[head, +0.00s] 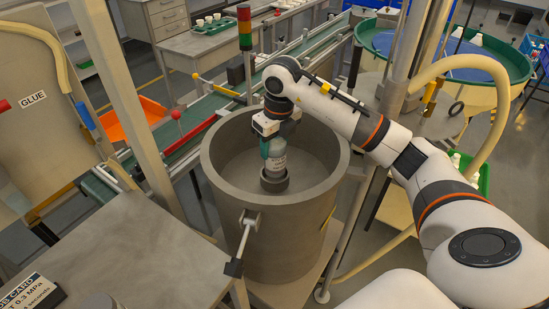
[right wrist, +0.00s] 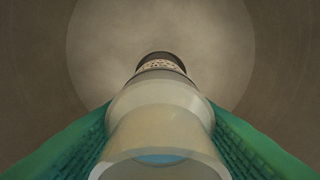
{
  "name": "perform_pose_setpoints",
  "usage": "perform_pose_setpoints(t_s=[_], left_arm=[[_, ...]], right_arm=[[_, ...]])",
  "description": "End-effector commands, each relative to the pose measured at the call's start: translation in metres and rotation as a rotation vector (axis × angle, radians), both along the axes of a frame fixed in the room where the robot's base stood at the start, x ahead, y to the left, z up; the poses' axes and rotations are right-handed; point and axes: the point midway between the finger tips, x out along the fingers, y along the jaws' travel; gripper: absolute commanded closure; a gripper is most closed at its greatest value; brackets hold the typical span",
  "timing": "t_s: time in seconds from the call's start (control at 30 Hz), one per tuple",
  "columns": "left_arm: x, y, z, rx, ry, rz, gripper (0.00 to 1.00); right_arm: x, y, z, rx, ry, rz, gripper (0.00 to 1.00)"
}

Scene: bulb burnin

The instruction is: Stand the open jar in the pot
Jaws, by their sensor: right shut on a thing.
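The pot (head: 225,185) is a large grey round vessel, open at the top, in the middle of the head view. My right gripper (head: 269,146) reaches down into it from above, with its green pads shut on the open jar. The jar (head: 276,163) is pale with a printed label and stands about upright inside the walls, above a dark round base. In the right wrist view, its open mouth (right wrist: 160,145) faces the camera between the green pads, and the pot floor (right wrist: 100,45) shows beyond. I cannot tell whether the jar's bottom touches the floor. My left gripper is out of view.
A grey table (head: 130,255) stands at the front left, with a job card (head: 28,296) on it. A clamp handle (head: 240,240) sticks out from the pot's front. A conveyor (head: 185,150) runs behind, and a green round tub (head: 500,70) stands at the back right.

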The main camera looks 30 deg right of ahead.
Motion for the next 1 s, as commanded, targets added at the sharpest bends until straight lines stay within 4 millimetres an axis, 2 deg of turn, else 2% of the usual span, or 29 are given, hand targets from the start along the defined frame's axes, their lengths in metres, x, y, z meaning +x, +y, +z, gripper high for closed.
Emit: perform_pose_setpoints(t_s=[0.17, 0.37, 0.73, 0.77, 0.87, 1.0], left_arm=[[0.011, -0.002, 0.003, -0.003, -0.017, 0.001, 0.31], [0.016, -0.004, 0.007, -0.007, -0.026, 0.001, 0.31], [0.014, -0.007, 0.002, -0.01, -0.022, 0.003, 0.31], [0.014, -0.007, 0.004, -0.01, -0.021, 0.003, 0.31], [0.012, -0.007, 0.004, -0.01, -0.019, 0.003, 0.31], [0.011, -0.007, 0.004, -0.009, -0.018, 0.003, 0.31]], right_arm=[[0.0, 0.0, -0.013, 0.001, 0.0, 0.0, 0.81], [0.0, 0.001, -0.039, 0.001, 0.0, 0.0, 0.81], [0.0, 0.0, -0.046, 0.0, -0.002, 0.001, 0.81], [0.0, 0.0, -0.045, 0.0, -0.001, 0.001, 0.45], [0.0, 0.0, -0.044, 0.0, -0.001, 0.001, 0.29], [0.0, 0.0, -0.044, 0.0, -0.001, 0.001, 0.28]])
